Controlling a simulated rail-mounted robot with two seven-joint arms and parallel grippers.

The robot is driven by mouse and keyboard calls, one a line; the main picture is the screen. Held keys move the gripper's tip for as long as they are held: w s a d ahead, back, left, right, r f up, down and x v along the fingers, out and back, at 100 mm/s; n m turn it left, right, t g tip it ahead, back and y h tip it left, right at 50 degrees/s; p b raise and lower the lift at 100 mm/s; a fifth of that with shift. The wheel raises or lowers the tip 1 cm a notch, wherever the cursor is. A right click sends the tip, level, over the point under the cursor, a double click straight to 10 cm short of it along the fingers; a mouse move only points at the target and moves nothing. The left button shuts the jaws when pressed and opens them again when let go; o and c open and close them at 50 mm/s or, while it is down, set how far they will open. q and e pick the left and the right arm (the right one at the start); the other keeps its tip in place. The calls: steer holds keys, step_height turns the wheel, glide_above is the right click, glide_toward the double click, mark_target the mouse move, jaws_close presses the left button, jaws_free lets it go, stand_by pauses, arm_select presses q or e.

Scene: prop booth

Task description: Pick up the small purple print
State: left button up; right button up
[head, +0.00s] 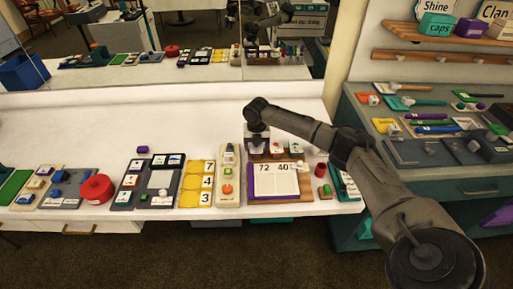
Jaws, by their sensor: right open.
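A small purple piece (143,149) lies on the white counter behind the dark tray; it looks like the small purple print, but it is too small to make out any marking. My right gripper (258,152) is open and points down over the back of the wooden board with the cards "72" and "40", well to the right of the purple piece. Its fingertips are hard to make out against the small items there. My left gripper is not in view.
A wooden board (309,187), yellow number cards 7, 4, 3 (195,182), a dark tray (127,197) and a red round object (96,188) line the counter's front. The counter's back (60,120) is clear, with a mirror behind. A side bench (440,178) stands right.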

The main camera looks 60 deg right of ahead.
steer(key=c, duration=0.7)
